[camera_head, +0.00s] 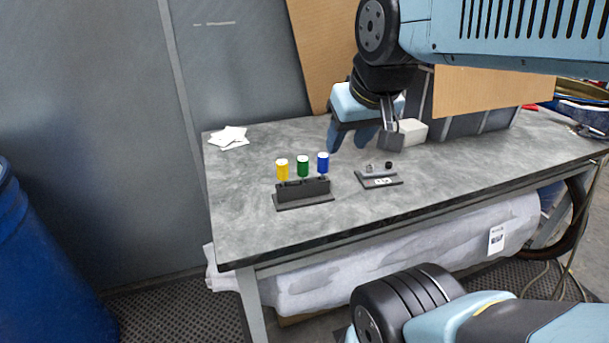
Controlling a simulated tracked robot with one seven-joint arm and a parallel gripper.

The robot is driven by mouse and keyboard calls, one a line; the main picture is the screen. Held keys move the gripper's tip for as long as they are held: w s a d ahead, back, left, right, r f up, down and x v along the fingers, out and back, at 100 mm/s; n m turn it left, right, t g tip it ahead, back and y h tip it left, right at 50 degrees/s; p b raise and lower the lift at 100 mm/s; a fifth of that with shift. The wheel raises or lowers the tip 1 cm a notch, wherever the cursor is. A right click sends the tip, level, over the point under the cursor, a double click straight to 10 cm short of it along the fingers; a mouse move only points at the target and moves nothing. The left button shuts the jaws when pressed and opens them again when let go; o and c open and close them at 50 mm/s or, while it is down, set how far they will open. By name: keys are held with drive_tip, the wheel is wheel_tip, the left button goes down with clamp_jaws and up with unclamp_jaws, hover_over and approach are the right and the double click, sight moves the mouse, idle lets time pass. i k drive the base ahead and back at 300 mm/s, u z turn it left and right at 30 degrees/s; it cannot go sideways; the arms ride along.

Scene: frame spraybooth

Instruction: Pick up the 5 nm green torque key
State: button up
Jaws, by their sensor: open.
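The green torque key (303,167) stands upright in a dark holder (305,194) on the grey table. A yellow key (282,169) is on its left and a blue key (322,162) on its right, both upright in the same holder. My gripper (365,142) is open and empty above the table, up and to the right of the keys in the picture. It touches none of them. Any size marking on the green key is too small to read.
A small dark fixture (379,180) with knobs lies right of the holder. A white box (412,131) and cardboard stand behind my gripper. White papers (229,138) lie at the back left. The table (245,225) is clear at front left. A blue barrel (45,260) stands left.

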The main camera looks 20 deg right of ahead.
sight(303, 161)
drive_tip(key=z, duration=1.15)
drive_tip(key=k, duration=2.05)
drive_tip(key=u, duration=0.6)
drive_tip(key=i, duration=1)
drive_tip(key=z, duration=0.05)
